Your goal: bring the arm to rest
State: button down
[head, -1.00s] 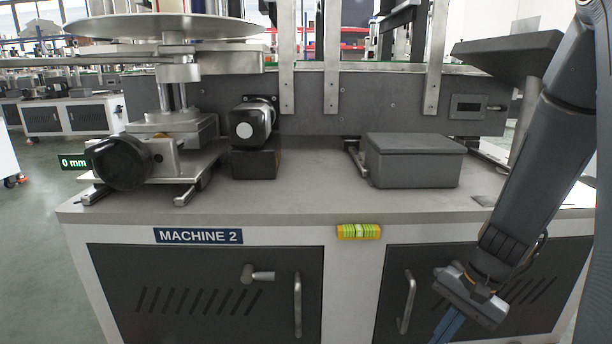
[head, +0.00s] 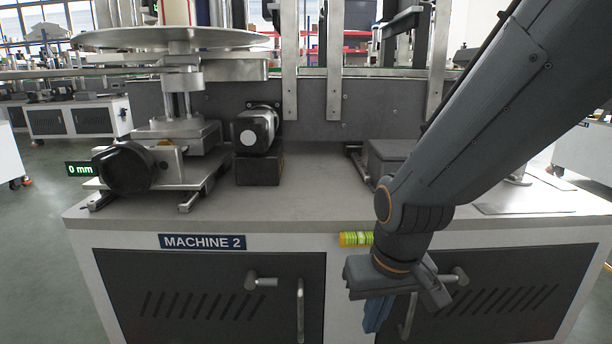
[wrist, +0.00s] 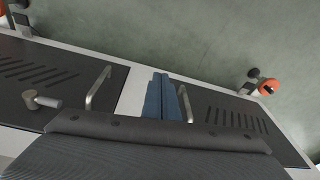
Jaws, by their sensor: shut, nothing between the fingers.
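My gripper (head: 374,322) hangs at the end of my dark grey arm, in front of the right cabinet door of Machine 2. Its blue fingers point down and lie together, with nothing between them. In the wrist view the blue fingers (wrist: 162,100) are side by side over the white strip between the two doors.
Machine 2's bench (head: 300,205) stands close ahead, with a grey box (head: 388,155), a black hand knob (head: 127,169) and a yellow level (head: 354,239) on its front edge. Door handles (head: 299,311) stick out near my gripper. Open floor (head: 35,240) lies to the left.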

jog(key=s+a+r+n+g+y+p, duration=0.1)
jog(key=s+a+r+n+p, duration=0.1)
jog(key=s+a+r, duration=0.4)
jog(key=s+a+r+n+g+p, duration=0.1)
jog(key=s+a+r+n+p, duration=0.2)
jog(key=s+a, duration=0.45)
jog(key=d+r+m+h+p, duration=0.1)
jog(key=d+r+m+p, duration=0.2)
jog(key=d+r+p, duration=0.7)
jog(key=d+r+m+p, duration=0.4)
jog(key=d+r+p, duration=0.7)
jog(key=r+p, duration=0.7)
jog(key=p, duration=0.7)
jog(key=shift+s+r+h+p, duration=0.35)
jog(key=shift+s+h, duration=0.05)
jog(key=shift+d, duration=0.1)
